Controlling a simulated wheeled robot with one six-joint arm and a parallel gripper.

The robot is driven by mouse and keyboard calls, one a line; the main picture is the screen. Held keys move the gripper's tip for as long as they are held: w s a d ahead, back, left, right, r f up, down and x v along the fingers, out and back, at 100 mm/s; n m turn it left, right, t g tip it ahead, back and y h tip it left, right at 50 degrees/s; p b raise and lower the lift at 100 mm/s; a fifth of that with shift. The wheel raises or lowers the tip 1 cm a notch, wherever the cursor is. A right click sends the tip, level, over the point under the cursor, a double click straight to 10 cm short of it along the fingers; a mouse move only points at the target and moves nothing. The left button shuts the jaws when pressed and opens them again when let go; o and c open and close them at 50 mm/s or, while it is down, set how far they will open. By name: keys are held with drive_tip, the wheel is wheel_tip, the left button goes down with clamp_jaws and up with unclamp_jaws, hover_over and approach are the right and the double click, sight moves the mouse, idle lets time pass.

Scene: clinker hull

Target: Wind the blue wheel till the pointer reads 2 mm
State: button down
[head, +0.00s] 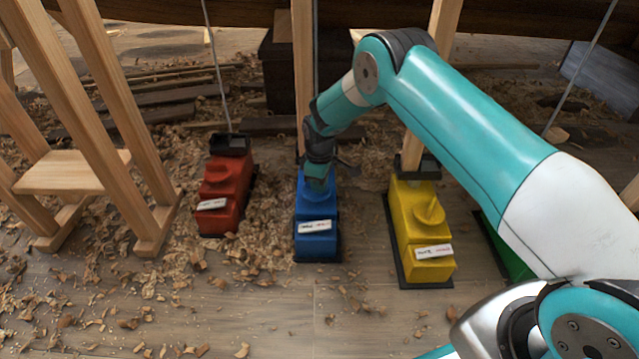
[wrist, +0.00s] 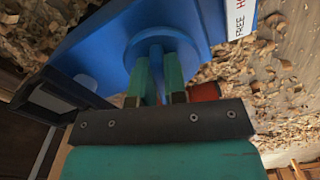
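The blue box (head: 316,243) stands on the floor in the middle of the head view, with a white label (head: 315,226) on its sloped front. My gripper (head: 318,183) is over its top and hides the wheel there. In the wrist view the blue wheel (wrist: 158,38) is a round disc with a raised bar. The two green fingers of my gripper (wrist: 156,82) lie on either side of that bar and appear closed against it. Part of the label (wrist: 241,20) shows, reading "FREE H". I cannot make out a pointer or a scale in either view.
A red box (head: 222,195) stands to the left and a yellow box (head: 424,235) to the right, with a green one (head: 503,250) partly behind my arm. Wooden props and thin rods rise behind. A wooden trestle (head: 75,172) stands left. Shavings litter the floor; the front is mostly clear.

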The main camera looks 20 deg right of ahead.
drive_tip(key=shift+r+m+p, duration=0.1)
drive_tip(key=shift+m+p, duration=0.2)
drive_tip(key=shift+p, duration=0.2)
drive_tip(key=shift+s+r+m+p, duration=0.1)
drive_tip(key=shift+s+m+p, duration=0.05)
drive_tip(key=shift+m+p, duration=0.85)
drive_tip(key=shift+a+m+p, duration=0.15)
drive_tip(key=shift+m+p, duration=0.5)
drive_tip(key=shift+m, duration=0.55)
drive_tip(key=shift+a+m+p, duration=0.1)
drive_tip(key=shift+m+p, duration=0.5)
drive_tip(key=shift+m, duration=0.6)
drive_tip(key=shift+f, duration=0.2)
drive_tip(key=shift+s, duration=0.1)
drive_tip(key=c, duration=1.2)
unclamp_jaws()
drive_tip(key=shift+o, duration=0.2)
wheel_tip(320, 180, up, 18)
drive_tip(key=p, duration=0.8)
drive_tip(key=shift+f, duration=0.25)
